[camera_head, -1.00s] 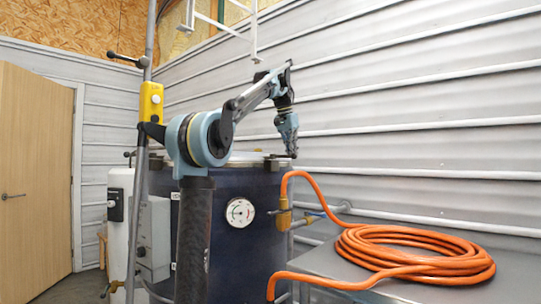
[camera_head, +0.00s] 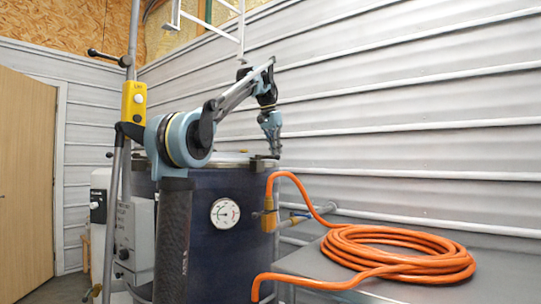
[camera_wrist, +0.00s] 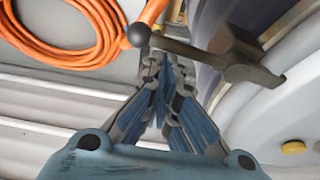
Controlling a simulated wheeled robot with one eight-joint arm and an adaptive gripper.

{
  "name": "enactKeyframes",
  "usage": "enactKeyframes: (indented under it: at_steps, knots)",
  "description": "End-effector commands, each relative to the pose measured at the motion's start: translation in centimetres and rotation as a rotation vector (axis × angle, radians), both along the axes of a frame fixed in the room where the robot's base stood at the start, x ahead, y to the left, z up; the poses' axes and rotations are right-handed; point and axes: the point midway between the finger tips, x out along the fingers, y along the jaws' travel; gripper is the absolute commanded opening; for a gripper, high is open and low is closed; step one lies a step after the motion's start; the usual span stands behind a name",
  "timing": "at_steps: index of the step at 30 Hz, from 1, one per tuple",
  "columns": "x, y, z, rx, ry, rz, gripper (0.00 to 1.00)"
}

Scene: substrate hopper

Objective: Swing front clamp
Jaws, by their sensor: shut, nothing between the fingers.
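The front clamp (camera_wrist: 205,57) shows in the wrist view as a dark bar with a round ball knob at its left end and a bracket at its right end by the vessel rim. In the head view the clamp (camera_head: 259,162) is a small dark piece on the rim of the dark blue vessel (camera_head: 197,235). My gripper (camera_wrist: 153,62) is shut and empty, its fingertips close to the bar near the ball knob. I cannot tell whether they touch it. In the head view my gripper (camera_head: 276,151) points down at the right side of the vessel top.
A coiled orange hose (camera_head: 400,253) lies on a grey metal table (camera_head: 320,262) at right. A round gauge (camera_head: 225,213) sits on the vessel. A metal pole with a yellow control box (camera_head: 134,101) stands at left. The ribbed wall (camera_head: 420,110) is behind.

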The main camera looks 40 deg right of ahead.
Motion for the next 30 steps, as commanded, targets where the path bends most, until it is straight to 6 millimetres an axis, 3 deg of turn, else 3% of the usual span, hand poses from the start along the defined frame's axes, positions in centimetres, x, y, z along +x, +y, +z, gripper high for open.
enactKeyframes:
  at_steps: [15, 21, 30]
  knots:
    - [0.5, 2.7, 6.8, 0.001, 0.001, 0.009, 0.0]
    - [0.7, 3.4, 8.0, 0.0, 0.001, 0.014, 0.0]
    - [0.9, 3.7, 8.3, 0.0, 0.001, 0.017, 0.0]
